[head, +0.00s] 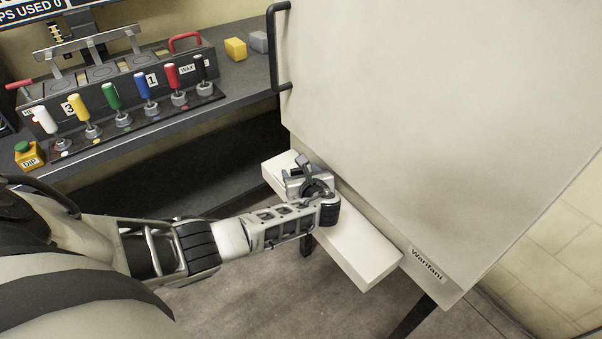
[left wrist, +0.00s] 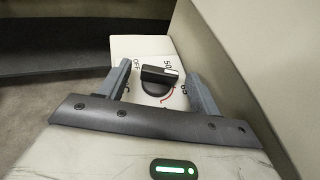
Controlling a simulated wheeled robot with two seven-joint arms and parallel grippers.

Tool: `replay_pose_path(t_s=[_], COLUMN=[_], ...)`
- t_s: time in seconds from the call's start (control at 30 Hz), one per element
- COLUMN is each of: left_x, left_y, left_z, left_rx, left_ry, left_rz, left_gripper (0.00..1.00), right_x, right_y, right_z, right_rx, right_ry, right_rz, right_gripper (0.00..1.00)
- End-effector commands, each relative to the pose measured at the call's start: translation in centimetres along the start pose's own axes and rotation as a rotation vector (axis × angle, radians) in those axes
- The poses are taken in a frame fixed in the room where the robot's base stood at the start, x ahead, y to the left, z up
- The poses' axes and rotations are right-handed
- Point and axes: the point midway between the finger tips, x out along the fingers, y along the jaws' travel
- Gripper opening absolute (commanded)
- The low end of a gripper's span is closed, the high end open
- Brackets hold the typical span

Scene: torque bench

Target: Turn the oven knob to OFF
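The oven (head: 420,110) is a large pale box with a handle at its left edge. A pale control panel (head: 360,255) juts out low along its front. The black oven knob (left wrist: 159,75) shows in the left wrist view, its white mark at the right end, close to the 50 label. The OFF label (left wrist: 137,60) is at the knob's upper left. My left gripper (left wrist: 158,69) is open, with one finger on each side of the knob and gaps visible. In the head view my left gripper (head: 306,174) is over the panel and I cannot make out the knob. My right gripper is not in view.
A dark bench (head: 235,75) at the back left holds a row of coloured levers (head: 125,112), a yellow block (head: 235,48), a grey block (head: 259,41) and a green DIP button (head: 28,155). The oven handle (head: 274,50) sticks out near the bench edge.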

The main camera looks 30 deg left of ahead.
Motion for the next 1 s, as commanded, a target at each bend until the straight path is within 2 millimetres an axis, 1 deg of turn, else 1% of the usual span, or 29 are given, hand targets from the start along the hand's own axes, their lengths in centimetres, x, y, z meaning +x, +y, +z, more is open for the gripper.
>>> replay_pose_path(t_s=[0.17, 0.27, 0.37, 0.5, 0.7, 0.8, 0.9, 1.0], left_x=[-0.2, -0.9, -2.5, -5.8, -10.7, -12.7, -14.3, -15.3], left_y=[0.0, 0.0, -0.1, 0.0, -0.1, 0.0, 0.0, 0.0], left_z=[-0.1, 0.0, 0.1, 0.1, 0.1, 0.0, 0.0, 0.0], left_rx=[0.001, 0.001, 0.001, 0.001, -0.001, -0.001, 0.000, 0.000], left_ry=[0.002, 0.002, 0.003, 0.005, 0.005, 0.003, 0.003, 0.002], left_rz=[-0.001, -0.003, -0.004, -0.004, -0.004, -0.003, -0.002, -0.001], left_gripper=[0.64, 0.64, 0.64, 0.64, 0.64, 0.64, 0.64, 0.64], right_x=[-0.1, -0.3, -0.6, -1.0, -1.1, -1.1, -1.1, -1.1], right_y=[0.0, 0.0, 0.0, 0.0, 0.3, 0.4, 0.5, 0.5], right_z=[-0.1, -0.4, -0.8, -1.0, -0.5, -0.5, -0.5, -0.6], right_rx=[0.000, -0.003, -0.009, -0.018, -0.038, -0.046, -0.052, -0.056], right_ry=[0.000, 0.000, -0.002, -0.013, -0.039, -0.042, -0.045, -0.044], right_rz=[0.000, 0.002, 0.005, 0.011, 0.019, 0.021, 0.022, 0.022], right_gripper=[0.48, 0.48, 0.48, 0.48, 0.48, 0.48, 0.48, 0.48])
